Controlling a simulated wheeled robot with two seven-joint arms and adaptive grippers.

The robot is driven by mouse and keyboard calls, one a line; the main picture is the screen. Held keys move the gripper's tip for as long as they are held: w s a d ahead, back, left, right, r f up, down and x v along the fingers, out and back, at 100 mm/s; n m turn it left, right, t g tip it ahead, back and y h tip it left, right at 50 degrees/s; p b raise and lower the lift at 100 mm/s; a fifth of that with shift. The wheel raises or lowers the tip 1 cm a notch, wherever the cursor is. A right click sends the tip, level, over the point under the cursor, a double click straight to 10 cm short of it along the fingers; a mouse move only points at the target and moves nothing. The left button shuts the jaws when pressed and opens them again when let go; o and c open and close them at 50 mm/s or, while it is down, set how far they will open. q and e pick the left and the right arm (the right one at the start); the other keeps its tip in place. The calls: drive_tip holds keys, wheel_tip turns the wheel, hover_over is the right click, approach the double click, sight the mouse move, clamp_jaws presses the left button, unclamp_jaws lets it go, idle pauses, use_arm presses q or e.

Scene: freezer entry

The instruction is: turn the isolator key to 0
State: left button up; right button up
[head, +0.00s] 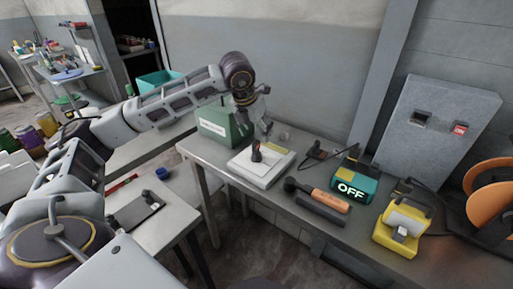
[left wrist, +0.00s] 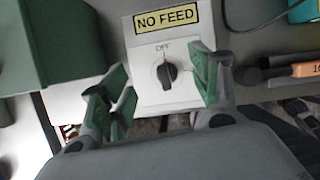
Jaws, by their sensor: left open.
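The isolator key (head: 257,152) is a dark knob on a white box (head: 245,168) on the grey bench. In the left wrist view the key (left wrist: 167,74) is black with a red mark on its upper end, below small lettering that looks like OFF. The key stands close to upright there. A yellow NO FEED label (left wrist: 166,17) is fixed to the box above it. My left gripper (head: 256,118) is open above the box. Its green-padded fingers (left wrist: 163,86) lie on either side of the key in the wrist view, with no contact visible. My right gripper is not in view.
A green box (head: 222,127) stands left of the white box. Right of it are an orange-handled tool (head: 325,199), a teal OFF unit (head: 355,182) and a yellow device (head: 402,230). A grey cabinet (head: 435,130) stands at the back right.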

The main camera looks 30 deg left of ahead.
use_arm(q)
drive_tip(key=shift+r+p, duration=0.3)
drive_tip(key=shift+r, duration=0.45)
drive_tip(key=shift+r, duration=0.15)
drive_tip(key=v, duration=1.1)
drive_tip(key=shift+s+r, duration=0.2)
drive_tip(key=shift+s, duration=0.05)
idle(0.6)
